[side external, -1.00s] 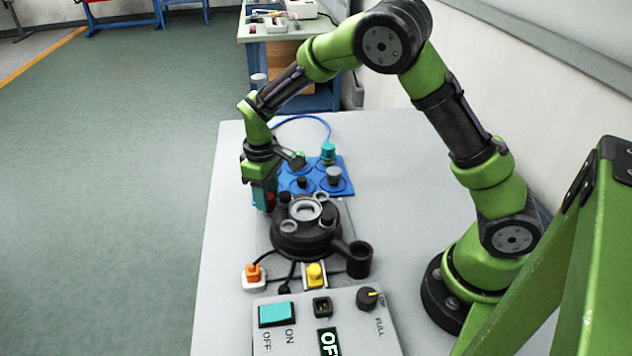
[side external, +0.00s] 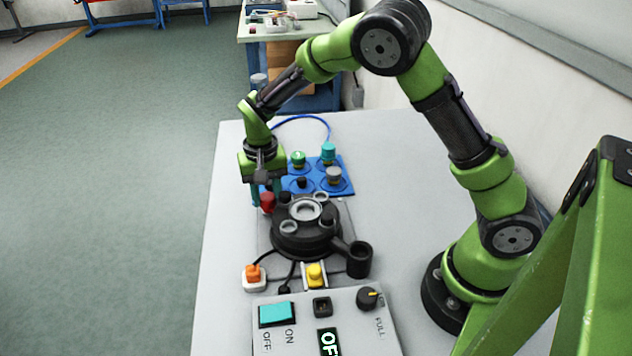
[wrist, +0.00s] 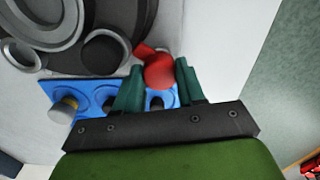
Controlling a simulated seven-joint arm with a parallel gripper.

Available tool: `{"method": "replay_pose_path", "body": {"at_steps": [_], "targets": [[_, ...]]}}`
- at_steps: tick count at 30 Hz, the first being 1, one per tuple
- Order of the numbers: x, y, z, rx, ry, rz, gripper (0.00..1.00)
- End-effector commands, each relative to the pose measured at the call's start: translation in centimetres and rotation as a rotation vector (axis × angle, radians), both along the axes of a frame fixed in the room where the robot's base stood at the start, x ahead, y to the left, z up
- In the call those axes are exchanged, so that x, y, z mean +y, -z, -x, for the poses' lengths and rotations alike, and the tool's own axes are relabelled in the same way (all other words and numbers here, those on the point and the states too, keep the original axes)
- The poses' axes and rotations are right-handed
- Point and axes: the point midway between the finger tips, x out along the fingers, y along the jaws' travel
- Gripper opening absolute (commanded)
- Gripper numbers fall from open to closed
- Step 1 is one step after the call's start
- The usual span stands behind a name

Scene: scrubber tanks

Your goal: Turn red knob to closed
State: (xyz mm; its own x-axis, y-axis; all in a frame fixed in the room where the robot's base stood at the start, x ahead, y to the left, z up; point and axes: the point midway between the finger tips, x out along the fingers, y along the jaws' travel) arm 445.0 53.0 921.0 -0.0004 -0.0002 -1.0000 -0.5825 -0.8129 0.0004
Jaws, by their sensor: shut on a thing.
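The red knob (side external: 267,202) sits at the left rear side of the black round tank unit (side external: 305,236). In the wrist view the red knob (wrist: 159,70) lies between the two teal fingers of my gripper (wrist: 157,82). My gripper (side external: 266,196) points down over the knob and is shut on it in the side view. The fingers partly hide the knob there. Its open or closed markings cannot be read.
A blue plate (side external: 318,183) with green, teal and grey knobs stands just behind the tank unit. A control box (side external: 320,310) with a teal switch is in front.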

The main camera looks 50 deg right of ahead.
Motion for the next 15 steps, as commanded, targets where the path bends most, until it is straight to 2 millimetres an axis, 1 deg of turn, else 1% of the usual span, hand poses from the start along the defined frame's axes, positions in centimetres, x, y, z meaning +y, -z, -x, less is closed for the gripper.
{"method": "replay_pose_path", "body": {"at_steps": [6,15], "targets": [[0.0,-0.14,-0.04,-0.001,0.113,-0.002,0.09],[0.0,-0.15,-0.04,-0.001,0.177,-0.002,0.09]]}}
